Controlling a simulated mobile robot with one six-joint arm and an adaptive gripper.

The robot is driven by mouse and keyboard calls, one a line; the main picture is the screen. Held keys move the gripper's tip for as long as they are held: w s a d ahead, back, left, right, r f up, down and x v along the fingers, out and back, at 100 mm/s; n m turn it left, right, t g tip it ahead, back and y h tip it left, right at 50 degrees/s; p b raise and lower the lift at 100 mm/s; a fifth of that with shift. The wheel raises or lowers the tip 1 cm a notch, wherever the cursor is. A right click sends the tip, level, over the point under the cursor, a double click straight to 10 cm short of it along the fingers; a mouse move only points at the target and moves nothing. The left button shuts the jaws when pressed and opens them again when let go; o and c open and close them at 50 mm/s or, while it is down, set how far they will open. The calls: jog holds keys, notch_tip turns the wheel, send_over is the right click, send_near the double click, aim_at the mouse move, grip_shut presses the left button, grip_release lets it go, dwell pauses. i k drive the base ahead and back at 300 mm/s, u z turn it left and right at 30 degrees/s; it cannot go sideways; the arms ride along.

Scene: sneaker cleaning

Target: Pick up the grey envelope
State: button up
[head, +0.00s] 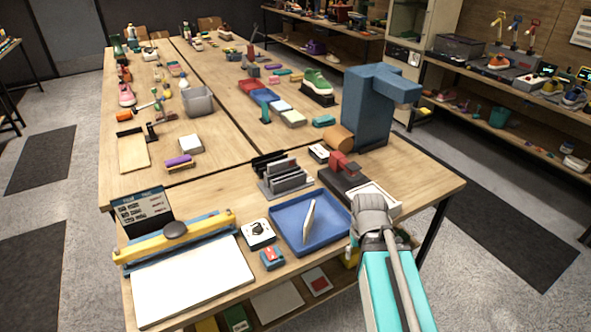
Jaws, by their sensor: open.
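I cannot pick out the grey envelope for sure. A grey slotted rack (288,181) stands near the middle of the near table, with dark and grey flat pieces upright in it; which of them is an envelope is too small to tell. A pale flat piece (309,221) stands tilted in the blue tray (285,232) in front of the rack. My teal and grey arm reaches in from the bottom right, its grey joint at the tray's right edge. My gripper's fingers do not show.
A paper trimmer with a yellow bar (180,240) and white sheet fills the front left. A white dial box (258,234) and a small blue-red block (272,258) lie left of the tray. A tall blue stand (366,110) rises behind right. The left middle has bare wood.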

aim_at(273, 168)
jog(key=z, duration=1)
jog(key=k, duration=0.65)
jog(key=u, duration=0.85)
jog(key=i, duration=0.95)
